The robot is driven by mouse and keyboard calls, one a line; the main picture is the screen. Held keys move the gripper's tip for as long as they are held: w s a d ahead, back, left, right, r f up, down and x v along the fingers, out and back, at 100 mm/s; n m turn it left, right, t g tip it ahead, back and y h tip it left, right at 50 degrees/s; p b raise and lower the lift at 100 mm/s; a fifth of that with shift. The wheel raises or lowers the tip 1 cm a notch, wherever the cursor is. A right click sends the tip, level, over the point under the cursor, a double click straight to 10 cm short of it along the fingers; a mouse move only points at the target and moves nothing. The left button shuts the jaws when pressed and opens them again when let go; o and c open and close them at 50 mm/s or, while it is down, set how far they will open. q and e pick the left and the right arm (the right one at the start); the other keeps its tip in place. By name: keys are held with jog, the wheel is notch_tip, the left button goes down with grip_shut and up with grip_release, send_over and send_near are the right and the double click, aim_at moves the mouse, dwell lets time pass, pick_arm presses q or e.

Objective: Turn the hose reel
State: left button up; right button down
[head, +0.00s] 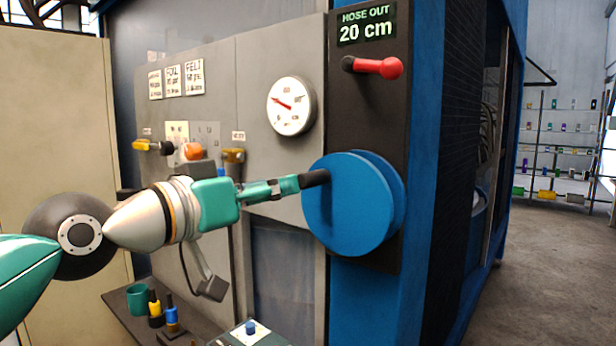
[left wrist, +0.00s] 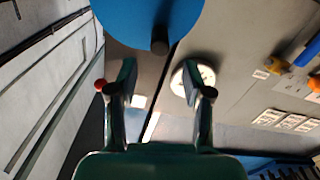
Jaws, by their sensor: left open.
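The hose reel (head: 352,215) is a blue double disc on a dark panel. Its black crank handle (head: 316,178) sticks out toward my left gripper (head: 298,183). In the left wrist view the reel (left wrist: 125,18) fills the top, and the round end of the handle (left wrist: 160,46) shows midway between the fingers and just beyond their tips. My left gripper (left wrist: 159,72) is open and empty, with a wide gap between its fingers. I cannot tell whether it touches the handle. A display (head: 366,24) above reads "HOSE OUT 20 cm". My right gripper is not in view.
A red-knobbed lever (head: 378,67) sticks out above the reel. A round gauge (head: 291,106) is on the grey panel to the left. Yellow (head: 146,146) and orange (head: 191,152) fittings stand out near my arm. A shelf below holds a green cup (head: 138,299) and small parts.

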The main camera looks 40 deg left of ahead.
aim_at(309, 178)
pick_arm(q)
jog(key=w, duration=0.5)
jog(key=w+p, duration=0.1)
jog(key=w, duration=0.2)
jog(key=shift+w+d, duration=0.3)
jog(key=shift+d, duration=0.05)
grip_shut()
jog(key=shift+a, duration=0.2)
jog(key=shift+d, duration=0.2)
